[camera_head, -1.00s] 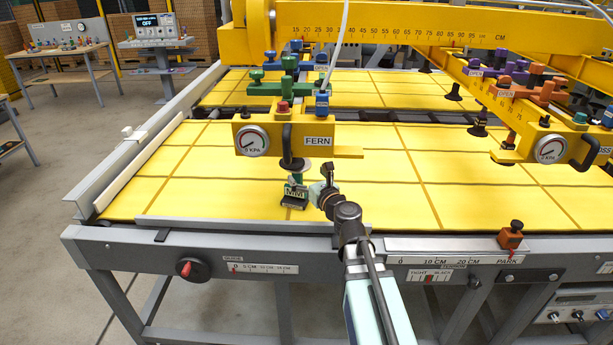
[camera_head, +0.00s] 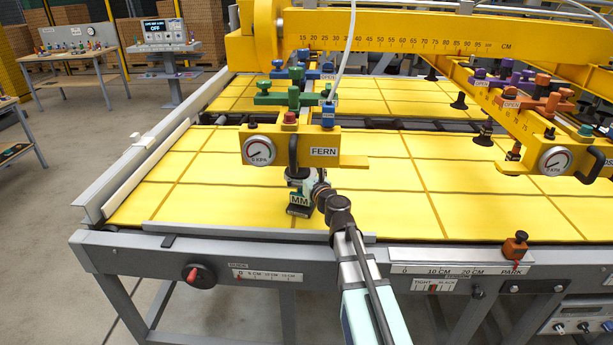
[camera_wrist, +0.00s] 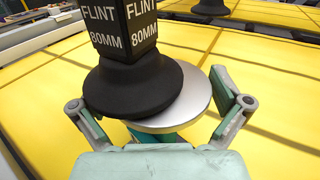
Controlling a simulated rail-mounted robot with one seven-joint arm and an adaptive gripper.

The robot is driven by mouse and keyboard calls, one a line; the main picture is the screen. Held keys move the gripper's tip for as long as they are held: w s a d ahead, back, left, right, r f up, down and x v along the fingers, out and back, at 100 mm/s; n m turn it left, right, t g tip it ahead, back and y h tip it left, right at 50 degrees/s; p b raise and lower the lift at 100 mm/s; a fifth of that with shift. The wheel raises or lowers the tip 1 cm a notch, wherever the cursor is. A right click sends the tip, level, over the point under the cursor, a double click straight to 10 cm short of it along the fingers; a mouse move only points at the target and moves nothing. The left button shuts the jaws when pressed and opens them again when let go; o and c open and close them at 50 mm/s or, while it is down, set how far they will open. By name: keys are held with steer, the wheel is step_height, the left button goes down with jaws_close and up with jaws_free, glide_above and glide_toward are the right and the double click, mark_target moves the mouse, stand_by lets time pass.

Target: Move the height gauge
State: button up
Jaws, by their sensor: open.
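The height gauge (camera_head: 299,200) is a small upright piece with a dark foot and a label reading MM. It stands on the yellow sheet under the lifter's FERN unit. In the wrist view a silver disc (camera_wrist: 190,112) lies under a black rubber cup (camera_wrist: 130,85), with a teal part below it. Above the cup is a black block (camera_wrist: 124,28) marked FLINT 80MM. My gripper (camera_wrist: 160,104) is open, with one finger on each side of the disc and cup. In the head view my gripper (camera_head: 321,196) is right beside the gauge and partly covers it.
The yellow FERN unit (camera_head: 290,147), with a dial and handle, hangs directly above the gauge. A grey rail (camera_head: 260,231) runs along the table's front edge. The yellow sheet (camera_head: 385,205) is clear to the right. An orange knob (camera_head: 515,247) stands at the front right.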

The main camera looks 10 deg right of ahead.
steer(key=shift+w, duration=0.15)
steer(key=c, duration=1.5)
steer(key=shift+s+a, duration=0.25)
steer(key=shift+a, duration=0.55)
steer(key=o, duration=1.5)
steer(key=shift+s+d, duration=0.1)
steer(key=v, duration=0.7)
steer(key=shift+s, duration=0.15)
